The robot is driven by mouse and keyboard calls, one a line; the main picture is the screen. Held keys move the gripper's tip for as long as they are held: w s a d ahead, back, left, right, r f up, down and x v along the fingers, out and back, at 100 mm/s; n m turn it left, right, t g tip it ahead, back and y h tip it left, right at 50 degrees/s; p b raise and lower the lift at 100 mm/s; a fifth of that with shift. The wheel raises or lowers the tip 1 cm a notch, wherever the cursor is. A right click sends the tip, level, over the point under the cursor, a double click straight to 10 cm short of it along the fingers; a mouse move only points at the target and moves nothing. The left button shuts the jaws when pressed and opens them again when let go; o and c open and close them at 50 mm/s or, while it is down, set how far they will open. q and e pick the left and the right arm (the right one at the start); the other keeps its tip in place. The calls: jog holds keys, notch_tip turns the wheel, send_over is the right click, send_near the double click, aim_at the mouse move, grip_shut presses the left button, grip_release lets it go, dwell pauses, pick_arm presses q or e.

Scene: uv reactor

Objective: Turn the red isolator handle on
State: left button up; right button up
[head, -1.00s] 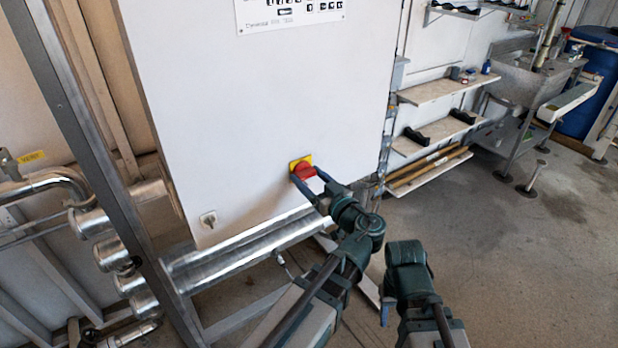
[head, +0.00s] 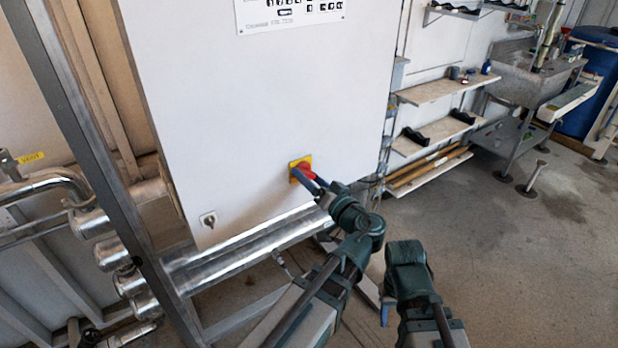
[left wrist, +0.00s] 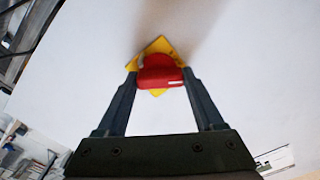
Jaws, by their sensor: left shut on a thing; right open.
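The red isolator handle (head: 306,171) sits on a yellow square plate (head: 294,163) low on the front of the white cabinet (head: 260,100). My left gripper (head: 308,177) is shut on the handle, one dark finger on each side. In the left wrist view the red handle (left wrist: 161,72) fills the space between the fingertips, and the yellow plate (left wrist: 158,45) looks tilted like a diamond behind it. Part of the handle is hidden by the fingers in the head view. My right gripper (head: 385,314) hangs low, away from the cabinet, mostly hidden by its own arm.
A small key switch (head: 208,219) is on the cabinet's lower left. Shiny pipes (head: 240,250) run below the cabinet, and a steel post (head: 90,150) stands at left. Shelves (head: 440,90) and a sink (head: 530,75) are at right.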

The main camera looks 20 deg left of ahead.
dwell(0.5)
pick_arm(q)
jog(key=o, duration=1.4)
jog(key=shift+c, duration=0.2)
